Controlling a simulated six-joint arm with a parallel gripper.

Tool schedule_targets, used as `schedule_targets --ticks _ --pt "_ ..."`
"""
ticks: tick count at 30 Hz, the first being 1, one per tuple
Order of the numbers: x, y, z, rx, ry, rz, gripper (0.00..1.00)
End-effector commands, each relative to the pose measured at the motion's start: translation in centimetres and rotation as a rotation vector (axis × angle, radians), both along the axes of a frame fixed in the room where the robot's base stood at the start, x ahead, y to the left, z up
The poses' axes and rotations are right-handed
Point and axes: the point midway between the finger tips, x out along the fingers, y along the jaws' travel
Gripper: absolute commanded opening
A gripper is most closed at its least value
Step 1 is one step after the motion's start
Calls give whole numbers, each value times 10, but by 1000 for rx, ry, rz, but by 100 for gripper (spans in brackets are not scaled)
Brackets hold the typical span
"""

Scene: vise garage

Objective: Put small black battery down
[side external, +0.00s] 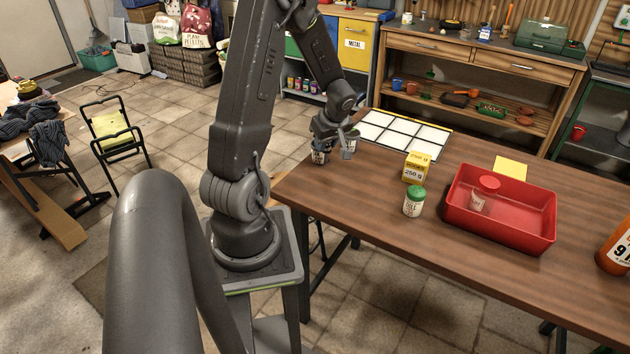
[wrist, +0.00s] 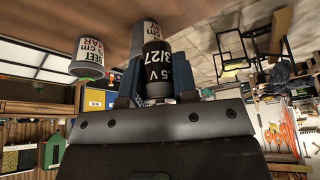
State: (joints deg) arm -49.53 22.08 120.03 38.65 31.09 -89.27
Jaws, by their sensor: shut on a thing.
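The small black battery (wrist: 157,62), with white lettering, is upright in the upside-down wrist view, between the two blue-grey fingers of my gripper (wrist: 155,85). My gripper is shut on it. In the side external view my gripper (side external: 335,138) points down low over the far left corner of the wooden table (side external: 330,185). I cannot clearly make out the battery there, and whether it touches the table is not clear.
Two pale labelled cups stand close by, one beside the battery (wrist: 87,57) and one behind it (wrist: 145,38). A white-celled tray (side external: 405,134), yellow box (side external: 415,168), green-lidded jar (side external: 413,203) and red bin (side external: 500,235) are to the right. The table's left edge is near.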

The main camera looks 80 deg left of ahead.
Motion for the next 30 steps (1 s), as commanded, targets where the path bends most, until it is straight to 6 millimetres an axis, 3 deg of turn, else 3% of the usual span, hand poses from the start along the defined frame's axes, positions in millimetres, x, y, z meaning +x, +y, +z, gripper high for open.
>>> schedule_targets --ticks 6,12,30 --pt "-29 -12 -8 0 2 363 3" --pt "-44 -18 -13 0 1 553 3" --pt "-45 -19 -88 -1 0 574 3"
